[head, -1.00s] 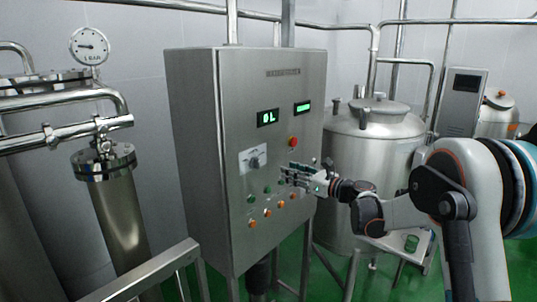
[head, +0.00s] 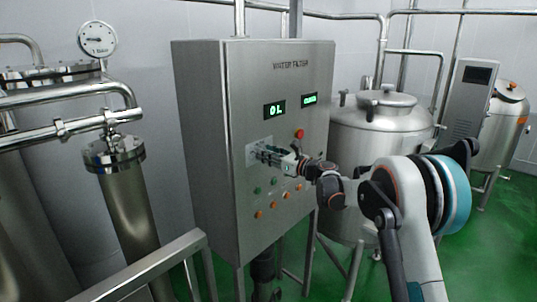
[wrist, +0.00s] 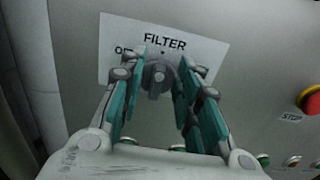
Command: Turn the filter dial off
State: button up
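The filter dial (wrist: 158,76) is a dark grey knob on a white plate (wrist: 118,34) labelled FILTER, with part of an "OFF" label showing at its left. In the wrist view my gripper (wrist: 162,66) has its two teal-padded fingers on either side of the dial, with a gap visible between the pads and the knob. The gripper is open. In the head view my gripper (head: 268,154) is at the dial's plate on the front of the steel water filter cabinet (head: 205,150) and hides the dial.
A red stop button (wrist: 309,100) is right of the dial. Green and orange buttons (head: 259,214) sit below it on the panel. Two green displays (head: 275,110) are above. A steel tank (head: 385,120) stands right of the cabinet and a railing (head: 150,265) at front left.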

grip_shut()
jog(key=shift+a+f+n+b, duration=0.1)
jog(key=shift+n+b, duration=0.2)
jog(key=shift+b, duration=0.05)
jog(key=n+b, duration=0.2)
jog(key=n, duration=0.1)
jog(key=n+b, duration=0.2)
jog(key=n, duration=0.2)
jog(key=s+n+b, duration=0.1)
jog(key=n+b, duration=0.2)
jog(key=n, duration=0.1)
jog(key=shift+a+f, duration=0.35)
jog(key=shift+n, duration=0.3)
dwell(0.3)
